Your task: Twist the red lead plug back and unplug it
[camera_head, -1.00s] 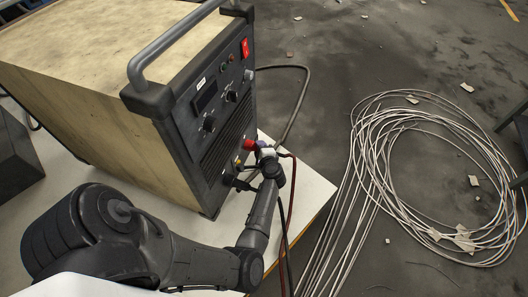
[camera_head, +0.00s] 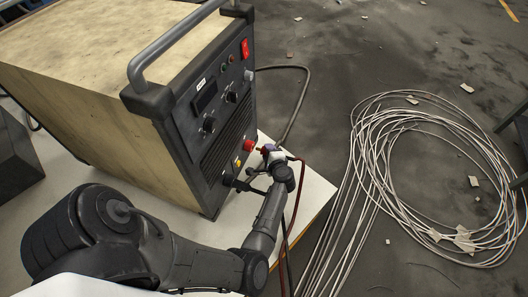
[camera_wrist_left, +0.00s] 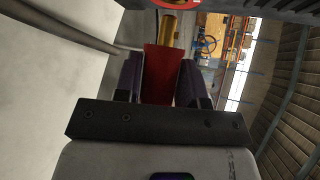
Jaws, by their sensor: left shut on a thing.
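The red lead plug (camera_wrist_left: 160,72) is between the fingers of my left gripper (camera_wrist_left: 161,82) in the left wrist view. Its bare brass pin (camera_wrist_left: 170,25) points at the red socket (camera_wrist_left: 175,3) at the top edge. In the head view the red socket (camera_head: 249,145) is on the machine's front panel. My left gripper (camera_head: 267,150) is just right of it, shut on the plug, with a small gap between. I cannot tell whether the pin's tip is clear of the socket. The dark red lead (camera_head: 302,178) hangs down from the plug. My right gripper is not in view.
The welding-type machine (camera_head: 208,110) stands on a white table (camera_head: 312,193). A yellow socket (camera_head: 238,163) and a black plug (camera_head: 230,181) sit low on its panel. A grey cable (camera_head: 303,95) runs behind. Coiled pale cable (camera_head: 385,110) lies on the floor.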

